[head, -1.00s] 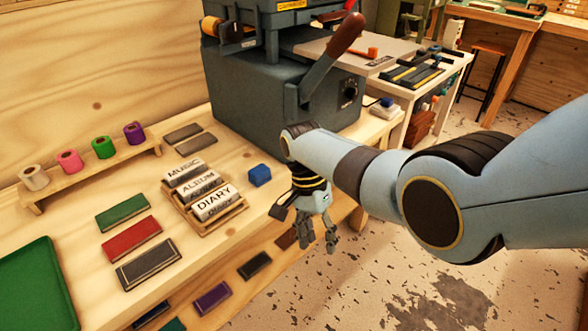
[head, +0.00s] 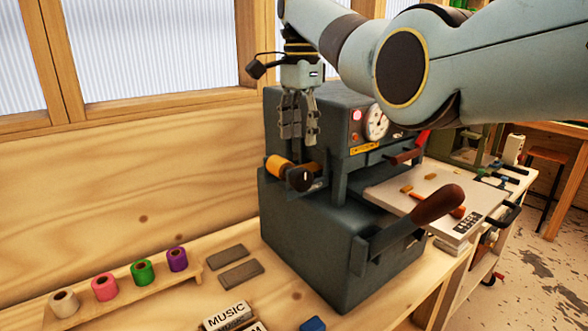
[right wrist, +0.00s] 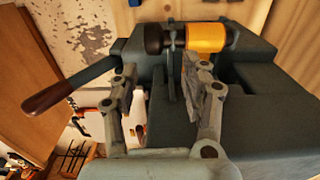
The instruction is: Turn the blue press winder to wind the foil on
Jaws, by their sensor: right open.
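The dark blue-grey press (head: 330,240) stands on the bench. On its near left side is a gold foil roll (head: 277,166) with a black winder knob (head: 300,180) at its end. In the right wrist view the gold roll (right wrist: 207,38) and the dark knob (right wrist: 154,39) lie beyond the fingers. My right gripper (head: 300,140) is open, pointing down above the knob and apart from it; in the wrist view, nothing shows between its fingertips (right wrist: 160,75). My left gripper is not in view.
The press lever (head: 437,203) with a brown handle sticks out to the right. White, pink, green and purple rolls (head: 142,272) stand on a wooden rack at left.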

